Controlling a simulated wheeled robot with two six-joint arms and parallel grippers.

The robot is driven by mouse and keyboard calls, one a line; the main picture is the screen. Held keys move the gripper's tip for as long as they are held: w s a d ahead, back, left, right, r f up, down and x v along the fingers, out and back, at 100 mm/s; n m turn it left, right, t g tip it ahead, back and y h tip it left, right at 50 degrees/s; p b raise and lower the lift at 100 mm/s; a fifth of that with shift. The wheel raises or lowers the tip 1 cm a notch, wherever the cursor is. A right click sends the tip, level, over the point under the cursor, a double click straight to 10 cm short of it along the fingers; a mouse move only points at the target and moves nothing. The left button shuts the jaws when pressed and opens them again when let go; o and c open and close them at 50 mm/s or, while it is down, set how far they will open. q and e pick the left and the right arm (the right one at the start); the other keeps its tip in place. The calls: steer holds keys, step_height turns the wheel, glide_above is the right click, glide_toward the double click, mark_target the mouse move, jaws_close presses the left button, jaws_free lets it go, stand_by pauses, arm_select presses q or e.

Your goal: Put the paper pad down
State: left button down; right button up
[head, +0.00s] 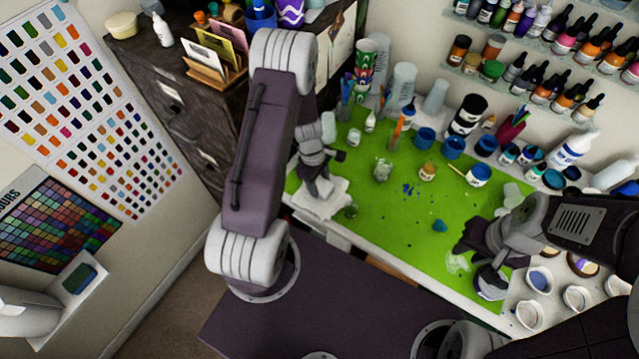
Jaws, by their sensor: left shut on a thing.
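The white paper pad (329,207) is at the left end of the green mat (395,225), in several uneven, overlapping layers. My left gripper (318,190) points down onto it and is shut on it; the fingers hide part of the pad. I cannot tell whether the pad touches the mat all over or is slightly raised. My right gripper (468,262) is low over the right front of the mat, beside a small cup (491,285). Its jaw opening is not clear.
A clear cup (382,171), a jar (428,172) and blue spills (408,190) are mid-mat. Blue cups and bottles line the back. The mat's front middle is mostly free.

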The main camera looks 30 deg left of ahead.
arm_select(q)
steer(key=shift+w+f, duration=0.1)
steer(key=shift+f, duration=0.25)
steer(key=shift+f, duration=0.2)
steer(key=c, duration=0.7)
jaws_free()
steer(key=shift+r, duration=0.1)
steer(key=shift+o, duration=0.2)
